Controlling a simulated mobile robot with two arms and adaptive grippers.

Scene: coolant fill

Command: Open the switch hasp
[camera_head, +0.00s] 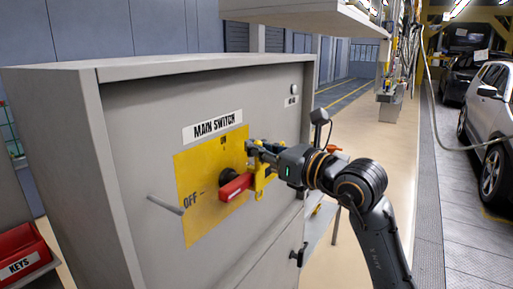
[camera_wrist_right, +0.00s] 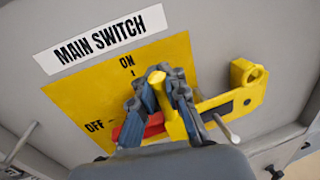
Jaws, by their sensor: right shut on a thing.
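The main switch is a yellow plate (camera_head: 196,160) on a grey cabinet door, with ON and OFF marks. Its red handle (camera_head: 236,187) slants near the lower middle of the plate. The yellow hasp (camera_head: 261,185) sits at the handle's right end; it also shows in the right wrist view (camera_wrist_right: 247,92) with a ring at its upper end. My right gripper (camera_head: 254,148) is at the hasp's upper side. In the right wrist view, its fingers (camera_wrist_right: 160,82) are shut on a yellow part of the hasp (camera_wrist_right: 168,108). The fingers partly hide the red handle (camera_wrist_right: 153,126).
A grey metal rod (camera_head: 165,204) sticks out of the door left of the plate. A red KEYS box (camera_head: 22,255) is at the lower left. A shelf (camera_head: 300,14) overhangs above the cabinet (camera_head: 120,150).

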